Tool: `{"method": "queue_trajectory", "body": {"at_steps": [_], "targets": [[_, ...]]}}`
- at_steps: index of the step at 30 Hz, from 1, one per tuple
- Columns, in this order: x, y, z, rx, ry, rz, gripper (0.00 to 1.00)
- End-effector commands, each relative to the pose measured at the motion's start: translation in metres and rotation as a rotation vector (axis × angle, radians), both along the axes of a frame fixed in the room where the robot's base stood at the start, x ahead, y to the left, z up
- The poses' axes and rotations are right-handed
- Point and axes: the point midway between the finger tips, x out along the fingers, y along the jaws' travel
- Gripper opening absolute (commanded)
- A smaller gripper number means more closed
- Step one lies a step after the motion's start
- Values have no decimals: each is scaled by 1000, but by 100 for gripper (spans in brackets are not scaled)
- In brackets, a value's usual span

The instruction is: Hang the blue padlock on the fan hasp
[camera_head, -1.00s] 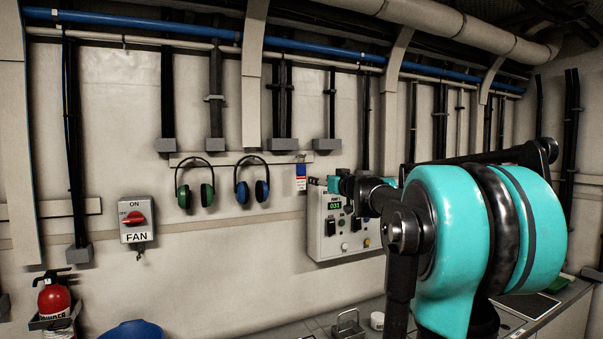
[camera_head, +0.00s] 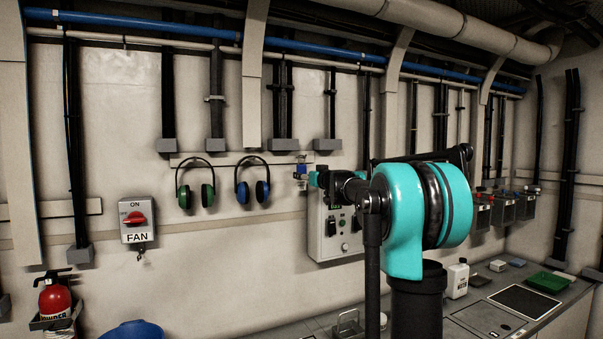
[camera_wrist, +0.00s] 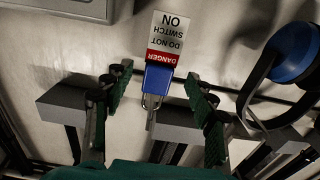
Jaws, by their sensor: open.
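The blue padlock (camera_wrist: 157,79) hangs by its shackle from a peg on the wall rail, with a red and white DANGER DO NOT SWITCH ON tag (camera_wrist: 165,38) on it. In the wrist view, which is upside down, my gripper (camera_wrist: 158,80) is open, with one green-padded finger on each side of the padlock and a gap on both sides. In the head view the padlock (camera_head: 301,169) is small, just left of my wrist. The grey FAN switch box (camera_head: 138,219) with its red handle is on the wall at left. A small dark hasp (camera_head: 142,249) hangs below it.
Green earmuffs (camera_head: 195,184) and blue earmuffs (camera_head: 252,183) hang on the rail left of the padlock. A control panel (camera_head: 328,236) is below my wrist. A fire extinguisher (camera_head: 54,298) stands lower left. The wall between the earmuffs and FAN box is clear.

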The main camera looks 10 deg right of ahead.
Motion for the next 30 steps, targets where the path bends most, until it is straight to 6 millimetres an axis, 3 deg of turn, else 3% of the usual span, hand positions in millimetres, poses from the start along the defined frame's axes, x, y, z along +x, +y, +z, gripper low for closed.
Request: {"method": "queue_trajectory", "body": {"at_steps": [9,18,30], "targets": [[38,12,5,0,0,0,57],[41,13,5,0,0,0,57],[41,13,5,0,0,0,7]]}}
